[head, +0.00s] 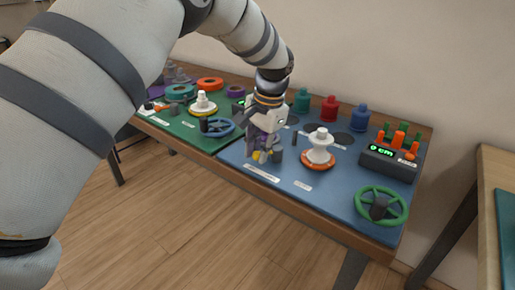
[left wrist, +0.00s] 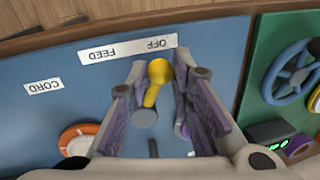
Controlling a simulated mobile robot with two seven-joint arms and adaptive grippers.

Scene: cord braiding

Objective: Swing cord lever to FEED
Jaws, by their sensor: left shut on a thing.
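The cord lever has a yellow handle (left wrist: 157,80) and a grey round pivot on the blue panel. In the left wrist view, its knob points towards the OFF end of a white label (left wrist: 128,48) that reads FEED and OFF upside down. My left gripper (left wrist: 165,72) has its purple-padded fingers on either side of the yellow handle, shut on it. In the head view, my left gripper (head: 264,150) is low over the front of the blue panel, with a bit of the yellow handle (head: 256,156) showing beside the fingers. My right gripper is not in view.
The blue panel (head: 338,200) also holds a white spool on an orange ring (head: 318,150), a green handwheel (head: 381,206), a dark display box (head: 388,163) and coloured bottles behind. A green panel with a blue handwheel (head: 219,127) lies to the left.

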